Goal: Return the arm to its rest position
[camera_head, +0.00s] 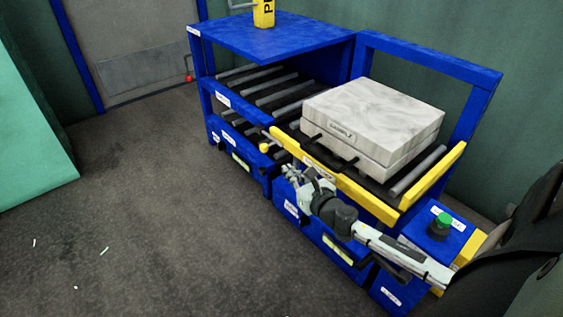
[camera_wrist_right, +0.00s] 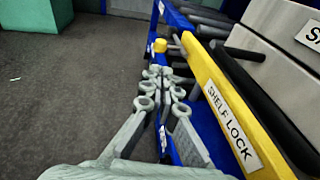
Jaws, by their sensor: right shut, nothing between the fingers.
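My right gripper (camera_head: 318,180) reaches in from the right in the head view, in front of the blue press frame and close to its yellow rail (camera_head: 330,176). In the right wrist view my right gripper (camera_wrist_right: 162,80) has its fingers together with nothing between them. The yellow rail (camera_wrist_right: 205,75) with a "SHELF LOCK" label runs along its right side there. I cannot tell whether the gripper touches it. A yellow knob (camera_wrist_right: 160,46) shows just beyond the fingertips, and in the head view the knob (camera_head: 264,148) is left of the gripper. My left gripper is not in view.
A grey marbled slab block (camera_head: 375,115) with dark handles sits on the roller shelf. Left of the press, the grey floor (camera_head: 150,220) is mostly clear. A green panel (camera_head: 30,130) stands far left.

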